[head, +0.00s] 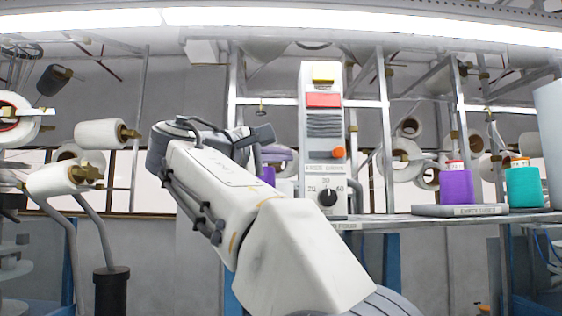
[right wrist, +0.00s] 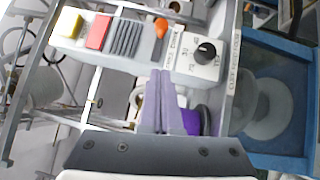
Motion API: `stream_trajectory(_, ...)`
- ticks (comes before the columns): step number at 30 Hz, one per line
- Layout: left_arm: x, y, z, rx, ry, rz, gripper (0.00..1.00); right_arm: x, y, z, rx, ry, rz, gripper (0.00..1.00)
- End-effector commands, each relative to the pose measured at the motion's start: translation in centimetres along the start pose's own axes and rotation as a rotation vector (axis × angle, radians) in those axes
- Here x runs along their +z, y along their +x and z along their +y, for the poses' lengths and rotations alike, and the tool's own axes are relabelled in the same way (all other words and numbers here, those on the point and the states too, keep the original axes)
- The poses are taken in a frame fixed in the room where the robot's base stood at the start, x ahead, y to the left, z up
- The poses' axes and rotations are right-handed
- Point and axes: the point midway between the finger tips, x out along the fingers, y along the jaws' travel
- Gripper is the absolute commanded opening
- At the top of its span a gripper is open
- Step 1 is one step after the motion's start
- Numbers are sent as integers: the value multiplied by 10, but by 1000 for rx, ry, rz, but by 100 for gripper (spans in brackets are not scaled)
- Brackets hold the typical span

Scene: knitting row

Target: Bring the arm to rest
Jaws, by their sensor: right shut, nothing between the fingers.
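My right arm rises from the bottom middle of the head view, with its white links bent up and to the left. My right gripper (head: 277,153) is partly hidden behind its own wrist, left of the control box. In the right wrist view its two lavender fingers (right wrist: 162,78) are together and empty. The control box (head: 323,125) is an upright pale panel with a yellow button, a red button, an orange knob and a black dial. It also shows sideways in the right wrist view (right wrist: 125,38). My left gripper is not in view.
A shelf (head: 450,221) runs right of the box. White yarn cones (head: 101,133) hang on the left.

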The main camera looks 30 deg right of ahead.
Motion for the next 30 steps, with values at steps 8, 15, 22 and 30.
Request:
stream_trajectory(8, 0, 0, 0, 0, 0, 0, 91, 0, -1, 0, 0, -1, -1, 0)
stream_trajectory(15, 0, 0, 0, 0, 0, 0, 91, 0, -1, 0, 0, -1, -1, 0)
stream_trajectory(22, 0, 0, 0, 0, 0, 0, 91, -31, -13, -31, -68, -25, 116, 0)
stream_trajectory(30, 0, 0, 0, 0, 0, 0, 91, -110, -99, -182, -440, -92, 507, 0)
